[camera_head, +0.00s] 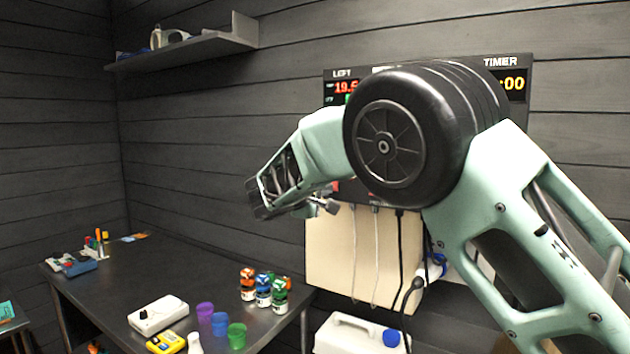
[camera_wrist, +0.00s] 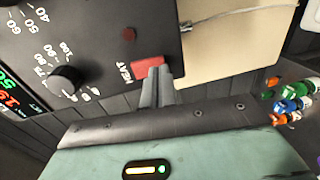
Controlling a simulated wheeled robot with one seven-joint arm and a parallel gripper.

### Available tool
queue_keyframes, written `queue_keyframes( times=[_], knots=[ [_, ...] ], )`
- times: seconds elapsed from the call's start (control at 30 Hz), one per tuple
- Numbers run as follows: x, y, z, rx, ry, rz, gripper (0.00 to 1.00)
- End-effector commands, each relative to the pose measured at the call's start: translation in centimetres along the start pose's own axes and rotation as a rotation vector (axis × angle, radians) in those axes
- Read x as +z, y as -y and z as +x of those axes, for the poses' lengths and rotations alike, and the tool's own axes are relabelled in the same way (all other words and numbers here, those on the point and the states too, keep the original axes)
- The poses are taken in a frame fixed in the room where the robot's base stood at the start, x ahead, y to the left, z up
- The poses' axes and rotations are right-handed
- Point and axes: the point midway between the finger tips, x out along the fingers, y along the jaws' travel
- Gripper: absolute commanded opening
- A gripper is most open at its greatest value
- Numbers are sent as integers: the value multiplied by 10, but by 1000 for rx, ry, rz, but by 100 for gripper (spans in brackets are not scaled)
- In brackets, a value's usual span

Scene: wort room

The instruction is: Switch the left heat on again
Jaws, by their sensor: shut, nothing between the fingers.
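The dark control panel (camera_head: 340,76) hangs on the far wall, with "LEFT" and a red 19.5 readout at its upper left. My arm hides most of its middle. In the wrist view the panel (camera_wrist: 100,25) fills the upper left. A red rocker switch (camera_wrist: 147,67) marked HEAT sits near its edge. A small dark red lamp (camera_wrist: 129,34) beside it looks unlit. A black dial (camera_wrist: 67,79) with a number scale is close by. My gripper (camera_wrist: 157,75) is shut and empty, its tips at the red switch and overlapping its edge; I cannot tell whether they press it.
A cream board (camera_head: 335,245) with hanging cables is below the panel. A white canister (camera_head: 352,334) with a blue cap stands lower down. The dark table (camera_head: 185,268) at left bears bottles, coloured cups and a white device (camera_head: 158,314). A shelf (camera_head: 190,48) is above it.

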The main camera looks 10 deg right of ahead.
Motion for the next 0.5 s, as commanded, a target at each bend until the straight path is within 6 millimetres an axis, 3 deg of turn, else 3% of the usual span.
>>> queue_keyframes(
  times=[0.13, 0.5],
  knots=[
    [0, -1, 9, 0, 0, -1, 0],
    [0, 1, 10, 1, 0, -1, 0]
  ],
)
